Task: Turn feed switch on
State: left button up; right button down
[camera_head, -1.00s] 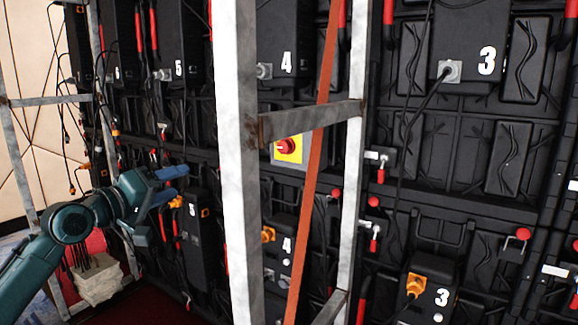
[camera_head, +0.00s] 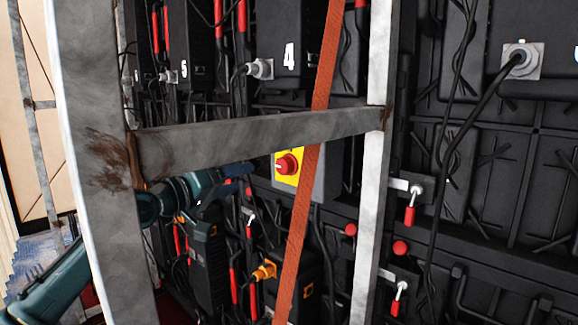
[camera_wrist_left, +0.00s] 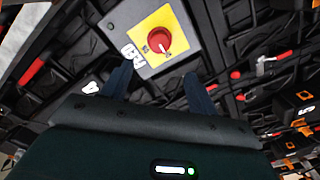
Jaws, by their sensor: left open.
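The feed switch is a red rotary knob (camera_head: 286,165) on a yellow plate, mounted on a grey box. An orange strap hides part of the box's front in the head view. In the left wrist view the red knob (camera_wrist_left: 158,41) is ahead of the fingers, with partly readable lettering beside it. Which setting it points to I cannot tell. My left gripper (camera_head: 240,178) is just left of the switch, behind the metal frame's bar. Its blue fingers (camera_wrist_left: 157,80) are open and empty, apart from the knob. My right gripper is not in view.
A metal frame with a thick upright (camera_head: 97,170) and a crossbar (camera_head: 260,137) stands before the wall; my left arm passes behind the upright. The orange strap (camera_head: 308,180) runs down close to the switch. Cables and red-handled latches (camera_head: 411,205) surround it.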

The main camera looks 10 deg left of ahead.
aim_at(281, 167)
pick_arm(q)
jog(key=x, duration=1.2)
jog(key=shift+w+d+p, duration=0.2)
jog(key=shift+w+p, duration=0.05)
jog(key=shift+p, duration=0.1)
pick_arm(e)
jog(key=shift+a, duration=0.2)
pick_arm(q)
jog(key=c, duration=1)
